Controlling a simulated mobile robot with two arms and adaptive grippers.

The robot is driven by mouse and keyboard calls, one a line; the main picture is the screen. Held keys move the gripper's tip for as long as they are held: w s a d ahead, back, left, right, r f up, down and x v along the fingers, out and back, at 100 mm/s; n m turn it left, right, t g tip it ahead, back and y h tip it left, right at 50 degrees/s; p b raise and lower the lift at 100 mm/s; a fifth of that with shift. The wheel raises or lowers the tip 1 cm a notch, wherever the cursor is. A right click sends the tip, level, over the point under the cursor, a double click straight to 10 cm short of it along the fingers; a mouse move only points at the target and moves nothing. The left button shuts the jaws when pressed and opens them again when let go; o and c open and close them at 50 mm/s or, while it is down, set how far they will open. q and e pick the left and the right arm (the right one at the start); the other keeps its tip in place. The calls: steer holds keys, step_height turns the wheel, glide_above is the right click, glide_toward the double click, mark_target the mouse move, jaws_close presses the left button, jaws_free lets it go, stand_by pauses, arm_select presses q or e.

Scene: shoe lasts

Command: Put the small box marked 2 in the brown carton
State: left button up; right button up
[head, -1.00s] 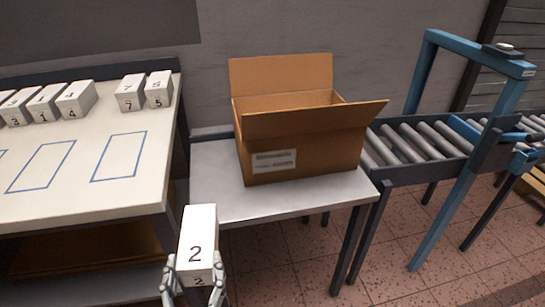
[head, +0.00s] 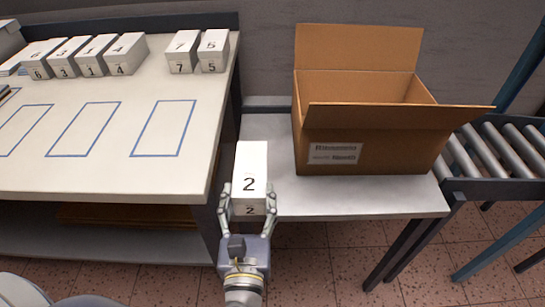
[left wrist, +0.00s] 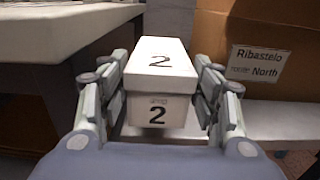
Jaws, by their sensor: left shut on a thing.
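The small white box marked 2 (head: 251,170) is held between the fingers of my left gripper (head: 247,213), which is shut on it. In the left wrist view the box (left wrist: 157,66) sits between both fingers (left wrist: 155,110), its 2 showing on the top and the near end. The brown carton (head: 385,145) stands open on a grey side table (head: 290,195), its flaps raised and a white label on its front. The box is in front and to the left of the carton, near the side table's left end. My right gripper is not in view.
The white worktable (head: 110,170) on the left has blue outlined rectangles and several numbered white boxes (head: 125,54) along its back. A roller conveyor (head: 500,150) is right of the carton. Tiled floor lies in front.

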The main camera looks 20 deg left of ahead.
mark_target(259, 156)
arm_select(q)
steer(key=x, duration=0.4)
steer(key=d+f+x, duration=0.1)
steer(key=x, duration=0.8)
steer(key=shift+w+d+f+p, duration=0.2)
steer(key=shift+w+p, duration=0.1)
steer(key=shift+w, duration=0.1)
steer(key=shift+f, duration=0.1)
step_height(259, 156, down, 3)
steer(key=shift+f+b, duration=0.15)
steer(key=shift+b, duration=0.95)
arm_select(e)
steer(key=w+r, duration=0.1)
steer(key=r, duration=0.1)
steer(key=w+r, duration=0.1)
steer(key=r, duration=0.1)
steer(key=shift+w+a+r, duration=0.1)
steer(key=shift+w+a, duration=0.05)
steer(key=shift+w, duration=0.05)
arm_select(q)
steer(key=shift+f, duration=0.15)
steer(key=o, duration=1.2)
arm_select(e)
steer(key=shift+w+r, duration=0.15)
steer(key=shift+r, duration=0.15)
